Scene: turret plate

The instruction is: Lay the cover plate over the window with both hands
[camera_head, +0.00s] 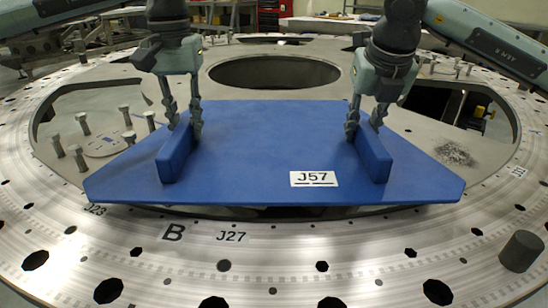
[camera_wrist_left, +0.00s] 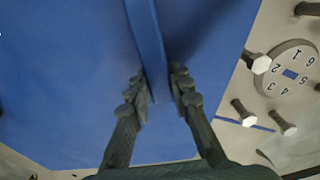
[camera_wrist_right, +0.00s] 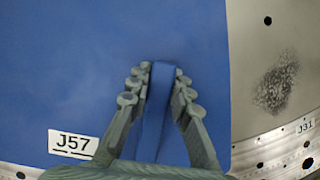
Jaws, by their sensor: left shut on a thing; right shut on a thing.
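The blue cover plate (camera_head: 260,150) with a white "J57" label (camera_head: 314,179) lies over the front middle of the turret ring. It has two upright blue ribs as handles. My left gripper (camera_head: 184,130) is shut on the left handle (camera_head: 176,155), which also shows in the left wrist view (camera_wrist_left: 150,50). My right gripper (camera_head: 364,128) is shut on the right handle (camera_head: 374,160), also seen in the right wrist view (camera_wrist_right: 157,105). A dark strip of the window (camera_head: 370,211) shows under the plate's front edge; the rest is hidden. I cannot tell whether the plate touches the ring.
The pale ring (camera_head: 190,255) bears holes and the marks "B" and "J27". Several upright bolts (camera_head: 125,115) stand left of the plate, by a numbered disc (camera_wrist_left: 290,70). A grey cylinder (camera_head: 521,250) stands at the front right. A dark smudge (camera_head: 455,153) lies right of the plate.

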